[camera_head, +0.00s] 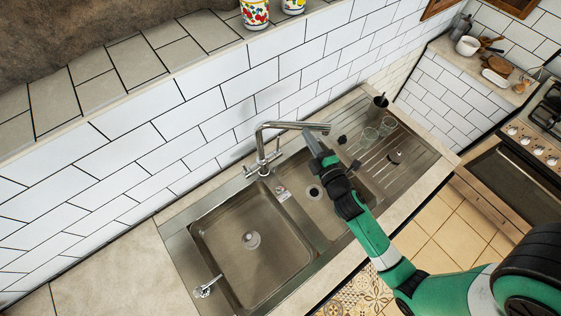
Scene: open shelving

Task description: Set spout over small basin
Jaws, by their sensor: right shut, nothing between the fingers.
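The chrome tap has a long spout (290,125) that rises from its base and points right in the head view. The spout's free end appears above the back part of the small basin (318,208), though the exact height and overlap are hard to judge. My right gripper (309,134) is shut and empty. Its tips are close to the spout's underside near the free end; I cannot tell whether they touch. My right wrist and arm cover part of the small basin. My left gripper is not in view.
The large basin (240,262) is empty, left of the small one. Glasses (370,135) and a dark cup (378,105) stand on the ribbed drainboard (405,160). A tiled wall and ledge rise behind the sink. A stove (510,175) stands at right.

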